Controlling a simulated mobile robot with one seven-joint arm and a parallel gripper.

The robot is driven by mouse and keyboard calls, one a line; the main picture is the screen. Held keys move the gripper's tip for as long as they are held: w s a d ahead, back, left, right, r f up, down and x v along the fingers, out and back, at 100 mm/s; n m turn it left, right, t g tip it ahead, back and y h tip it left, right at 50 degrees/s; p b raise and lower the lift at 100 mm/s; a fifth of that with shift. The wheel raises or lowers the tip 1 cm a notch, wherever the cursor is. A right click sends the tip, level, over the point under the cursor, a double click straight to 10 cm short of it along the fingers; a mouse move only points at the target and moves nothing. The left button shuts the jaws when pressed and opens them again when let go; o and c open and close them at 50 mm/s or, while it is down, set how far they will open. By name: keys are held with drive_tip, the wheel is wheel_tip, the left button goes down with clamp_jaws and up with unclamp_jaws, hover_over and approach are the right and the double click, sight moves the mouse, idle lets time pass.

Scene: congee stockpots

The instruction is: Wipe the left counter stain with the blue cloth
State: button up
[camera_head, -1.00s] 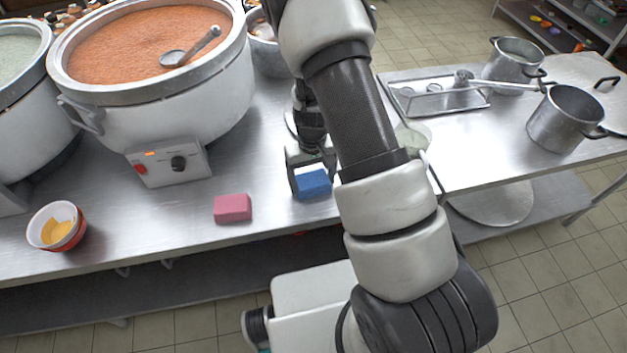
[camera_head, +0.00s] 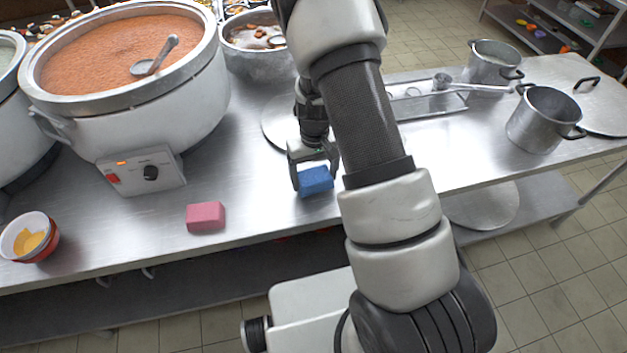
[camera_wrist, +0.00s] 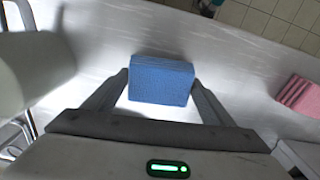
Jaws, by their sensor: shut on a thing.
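The blue cloth (camera_head: 316,181) is a folded block at the front part of the steel counter (camera_head: 262,215). My gripper (camera_head: 316,178) is shut on it from above; in the wrist view the blue cloth (camera_wrist: 162,80) sits between the two fingers (camera_wrist: 160,90). I cannot tell whether the cloth touches the counter or hangs just above it. No stain can be made out clearly on the visible counter. My arm hides part of the counter to the right of the cloth.
A pink block (camera_head: 206,217) lies left of the cloth, with a bowl (camera_head: 30,237) further left. A large pot of orange congee (camera_head: 125,80) stands behind. Metal pots (camera_head: 545,119) and a tray (camera_head: 425,103) are at the right. The counter between the blocks is clear.

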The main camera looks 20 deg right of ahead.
drive_tip(key=shift+s+a+r, duration=0.1)
drive_tip(key=shift+a+r, duration=0.05)
drive_tip(key=shift+r, duration=0.55)
drive_tip(key=shift+r+p, duration=1.6)
drive_tip(key=shift+r, duration=0.8)
